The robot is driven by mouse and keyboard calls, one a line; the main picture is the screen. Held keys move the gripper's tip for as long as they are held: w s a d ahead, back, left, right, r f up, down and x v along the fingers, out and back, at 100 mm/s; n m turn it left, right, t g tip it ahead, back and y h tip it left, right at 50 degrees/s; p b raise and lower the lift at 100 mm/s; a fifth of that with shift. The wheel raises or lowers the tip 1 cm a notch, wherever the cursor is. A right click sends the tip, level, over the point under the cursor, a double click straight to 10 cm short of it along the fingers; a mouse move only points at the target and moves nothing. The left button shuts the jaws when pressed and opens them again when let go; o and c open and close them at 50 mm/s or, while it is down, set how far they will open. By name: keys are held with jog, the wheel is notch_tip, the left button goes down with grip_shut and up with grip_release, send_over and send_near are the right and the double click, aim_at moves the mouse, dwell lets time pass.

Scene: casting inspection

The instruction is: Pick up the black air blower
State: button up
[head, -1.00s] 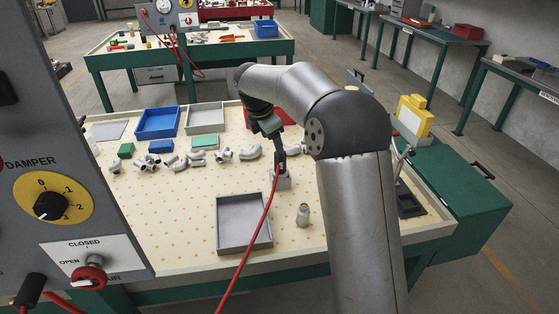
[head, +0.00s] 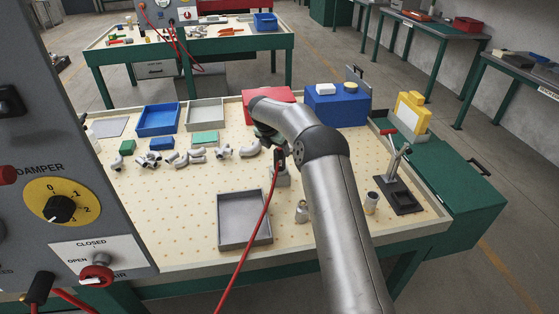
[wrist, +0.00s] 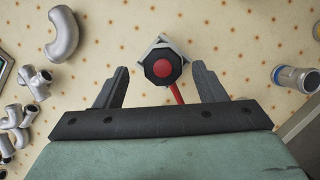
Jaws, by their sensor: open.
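The black air blower (wrist: 162,67) stands in a grey holder (wrist: 148,48), seen from above with a red round centre and a red hose running off it. In the head view the blower (head: 280,160) is small and partly hidden by my arm, above its grey holder block (head: 282,178). My gripper (wrist: 159,72) is open, with one finger on each side of the blower and a gap on both sides. I cannot tell how far the fingertips are above or below it.
Silver pipe elbows (wrist: 63,35) lie left of the blower. A grey tray (head: 244,219) lies in front on the pegboard table. A blue box (head: 338,107) and a clamp stand (head: 397,185) are to the right. The red hose (head: 254,232) crosses the tray.

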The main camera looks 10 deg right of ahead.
aim_at(281, 156)
jog(key=shift+p+x, duration=1)
jog(key=shift+x, duration=1.95)
jog(key=shift+s+d, duration=0.1)
jog(key=shift+s, duration=0.05)
jog(key=c, duration=1.2)
